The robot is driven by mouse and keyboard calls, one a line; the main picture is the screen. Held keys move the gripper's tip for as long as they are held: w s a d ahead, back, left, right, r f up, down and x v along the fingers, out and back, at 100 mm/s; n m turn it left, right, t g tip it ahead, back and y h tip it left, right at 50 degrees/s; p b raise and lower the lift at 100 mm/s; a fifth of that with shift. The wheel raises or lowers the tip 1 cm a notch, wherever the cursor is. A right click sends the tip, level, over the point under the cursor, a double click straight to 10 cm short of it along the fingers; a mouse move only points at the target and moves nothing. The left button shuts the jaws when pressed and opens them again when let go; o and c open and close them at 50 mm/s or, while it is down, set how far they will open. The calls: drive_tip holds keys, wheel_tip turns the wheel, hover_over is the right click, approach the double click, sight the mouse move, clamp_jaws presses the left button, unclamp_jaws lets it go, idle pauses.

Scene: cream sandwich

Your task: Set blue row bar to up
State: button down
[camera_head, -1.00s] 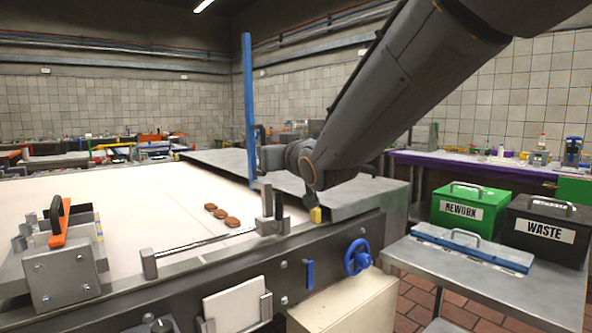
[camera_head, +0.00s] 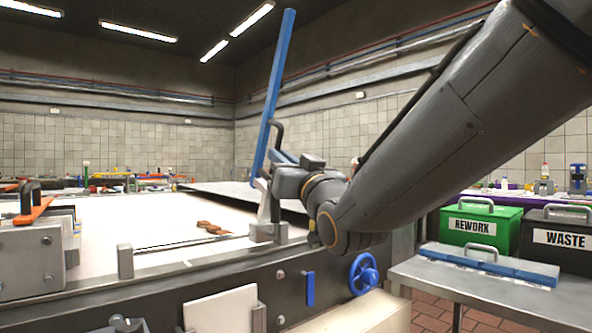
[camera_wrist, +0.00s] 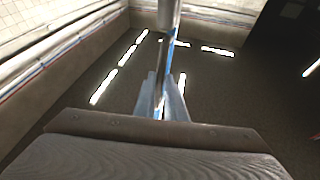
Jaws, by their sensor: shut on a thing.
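The blue row bar (camera_head: 275,85) is a long blue bar standing above the near side of the white belt in the head view. It leans, with its top to the right. A dark handle (camera_head: 279,130) is on its right side. My gripper (camera_head: 271,172) is shut at the bar's lower part, by the handle; the exact contact is hidden. In the wrist view a grey rod and a thin blue strip of the bar (camera_wrist: 171,48) rise between the fingers of my gripper (camera_wrist: 162,92).
Brown sandwich pieces (camera_head: 212,227) lie on the white belt (camera_head: 150,215). A metal rail stands at the belt's near edge. A blue handwheel (camera_head: 364,274) is below. At right are a green REWORK box (camera_head: 480,225), a black WASTE box and a side table with a blue bar lying flat.

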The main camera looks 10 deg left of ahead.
drive_tip(key=shift+s+d+f+b, duration=0.1)
drive_tip(key=shift+f+b, duration=0.1)
drive_tip(key=shift+b, duration=0.1)
drive_tip(key=c, duration=1.8)
unclamp_jaws()
drive_tip(key=shift+d, duration=0.1)
drive_tip(key=shift+s, duration=0.1)
drive_tip(key=v, duration=0.7)
drive_tip(key=shift+s+d+f, duration=0.2)
drive_tip(key=shift+s, duration=0.05)
